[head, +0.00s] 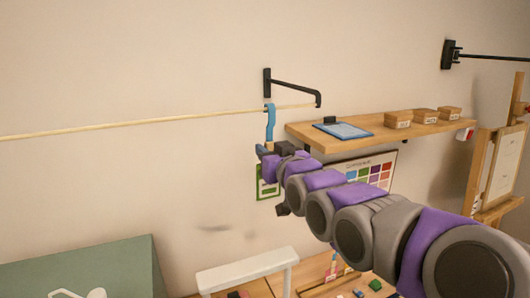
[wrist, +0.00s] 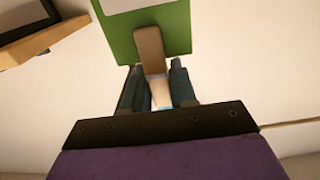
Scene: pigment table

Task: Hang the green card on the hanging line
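The green card (head: 267,188) hangs below my gripper in the head view, partly hidden by my arm. In the wrist view the green card (wrist: 118,38) has a tan tab, and my gripper (wrist: 158,88) has its fingers closed on both sides of a pale piece below that tab. In the head view my gripper (head: 264,151) is just below the hanging line (head: 150,123). A blue hook (head: 270,122) rises above the gripper and its curved top overlaps the line near the bracket. I cannot tell whether the hook bears on the line or is in front of it.
A black wall bracket (head: 292,86) holds the line's right end. A wooden shelf (head: 440,132) with a blue tray (head: 343,131) and several small boxes is right of the gripper. A color chart (head: 385,168) is behind my arm. The wall left of the gripper is clear.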

